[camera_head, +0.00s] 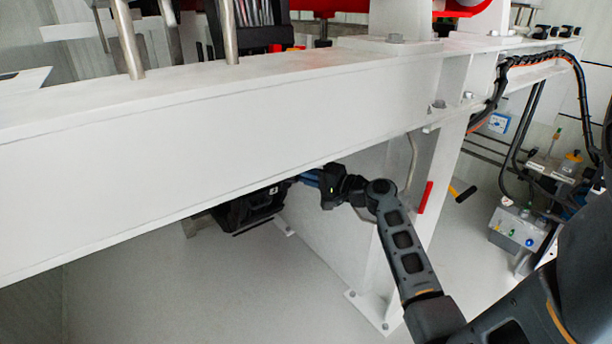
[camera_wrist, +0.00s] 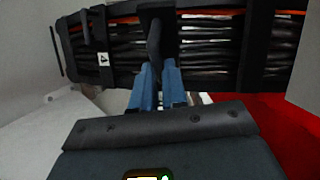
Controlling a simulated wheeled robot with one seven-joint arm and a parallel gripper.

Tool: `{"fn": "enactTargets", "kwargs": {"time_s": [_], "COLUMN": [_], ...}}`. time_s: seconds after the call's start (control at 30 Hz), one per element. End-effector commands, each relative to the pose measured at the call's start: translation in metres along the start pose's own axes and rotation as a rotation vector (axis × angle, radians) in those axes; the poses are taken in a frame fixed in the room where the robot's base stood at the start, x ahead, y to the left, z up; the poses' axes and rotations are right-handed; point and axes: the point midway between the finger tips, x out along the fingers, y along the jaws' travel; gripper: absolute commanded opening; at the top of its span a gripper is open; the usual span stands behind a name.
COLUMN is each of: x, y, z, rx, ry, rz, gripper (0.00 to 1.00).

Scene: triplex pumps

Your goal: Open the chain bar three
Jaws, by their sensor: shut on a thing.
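The cable chain (camera_wrist: 215,87) runs across the top of the wrist view, with several black cables and an orange one inside. Dark crossbars span it; one chain bar (camera_wrist: 154,42) stands upright in the middle, in front of my gripper (camera_wrist: 157,72). The blue fingers are shut on this bar. I cannot tell from its looks whether it is bar three. A white label reading "4" sits on the chain left of it. In the head view my gripper (camera_head: 309,178) is under the white beam, beside the dark chain (camera_head: 250,208), which the beam partly hides.
The long white beam (camera_head: 220,120) lies over my gripper. A red surface (camera_wrist: 285,125) is at the right of the wrist view. The grey floor (camera_head: 200,290) is clear below.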

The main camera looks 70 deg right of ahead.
Motion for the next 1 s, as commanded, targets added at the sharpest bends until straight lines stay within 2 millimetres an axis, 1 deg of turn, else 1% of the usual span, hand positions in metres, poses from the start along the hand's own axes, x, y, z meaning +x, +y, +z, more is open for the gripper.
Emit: {"fn": "enactTargets", "kwargs": {"time_s": [0.47, 0.57, 0.73, 0.83, 1.0], "x": [0.0, -0.002, -0.011, -0.016, -0.021], "y": [0.002, 0.006, 0.012, 0.012, 0.011], "z": [0.0, -0.004, -0.016, -0.024, -0.032], "rx": [0.0, -0.005, -0.025, -0.037, -0.046], "ry": [-0.002, -0.026, -0.128, -0.192, -0.261], "rz": [0.002, 0.002, -0.006, -0.01, -0.016], "gripper": [0.0, 0.0, 0.0, 0.0, 0.0]}}
